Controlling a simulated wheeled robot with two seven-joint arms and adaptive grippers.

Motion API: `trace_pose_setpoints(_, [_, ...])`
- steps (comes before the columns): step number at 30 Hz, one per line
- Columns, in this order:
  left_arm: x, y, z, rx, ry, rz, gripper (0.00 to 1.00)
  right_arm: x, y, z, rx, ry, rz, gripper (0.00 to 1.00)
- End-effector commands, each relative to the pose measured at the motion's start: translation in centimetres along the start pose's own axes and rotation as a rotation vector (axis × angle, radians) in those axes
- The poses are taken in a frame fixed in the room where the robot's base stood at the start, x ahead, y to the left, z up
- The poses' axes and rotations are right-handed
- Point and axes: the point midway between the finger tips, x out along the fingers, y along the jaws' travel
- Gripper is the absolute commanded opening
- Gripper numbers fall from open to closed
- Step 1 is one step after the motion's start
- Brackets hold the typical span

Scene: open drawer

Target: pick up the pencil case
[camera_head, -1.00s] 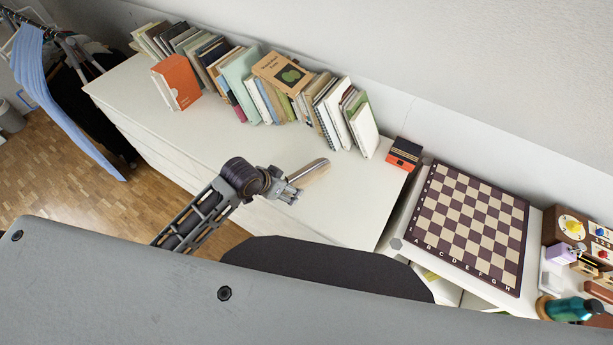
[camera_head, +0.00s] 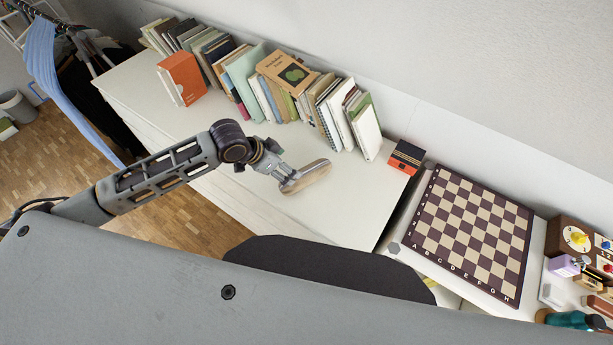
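The pencil case (camera_head: 312,177) is a long, rounded, grey-beige object with a brownish lower edge. It is above the white cabinet top (camera_head: 345,215), right of the middle of the surface. My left gripper (camera_head: 286,179) comes in from the left and is shut on the case's left end. The gripper hides part of that end, while the rest sticks out to the right. The case looks raised off the surface. My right gripper is not in view.
A row of books (camera_head: 262,85) stands along the wall behind the case. A small orange and black box (camera_head: 406,156) sits at the right corner. A chessboard (camera_head: 470,230) lies further right. The cabinet top around the case is clear.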

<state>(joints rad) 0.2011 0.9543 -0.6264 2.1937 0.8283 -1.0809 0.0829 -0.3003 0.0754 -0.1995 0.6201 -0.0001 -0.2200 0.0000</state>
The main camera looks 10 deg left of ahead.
Motion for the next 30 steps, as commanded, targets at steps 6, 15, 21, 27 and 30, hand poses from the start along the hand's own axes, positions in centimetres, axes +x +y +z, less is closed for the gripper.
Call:
trace_pose_setpoints(6, [-0.1, -0.1, 0.0, 0.001, -0.002, 0.003, 0.8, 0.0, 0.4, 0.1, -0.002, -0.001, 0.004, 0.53])
trace_pose_setpoints(15, [0.1, -0.1, 0.0, 0.0, -0.002, 0.003, 0.8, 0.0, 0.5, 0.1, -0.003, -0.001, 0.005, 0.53])
trace_pose_setpoints(21, [1.4, -0.1, 0.0, -0.001, -0.002, 0.003, 0.8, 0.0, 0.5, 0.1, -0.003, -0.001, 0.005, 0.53])
trace_pose_setpoints(27, [3.4, -0.1, 0.0, -0.001, -0.001, 0.002, 0.8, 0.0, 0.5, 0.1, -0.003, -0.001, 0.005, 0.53])
trace_pose_setpoints(30, [4.4, -0.1, 0.0, -0.001, -0.001, 0.003, 0.8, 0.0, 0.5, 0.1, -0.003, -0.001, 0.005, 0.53])
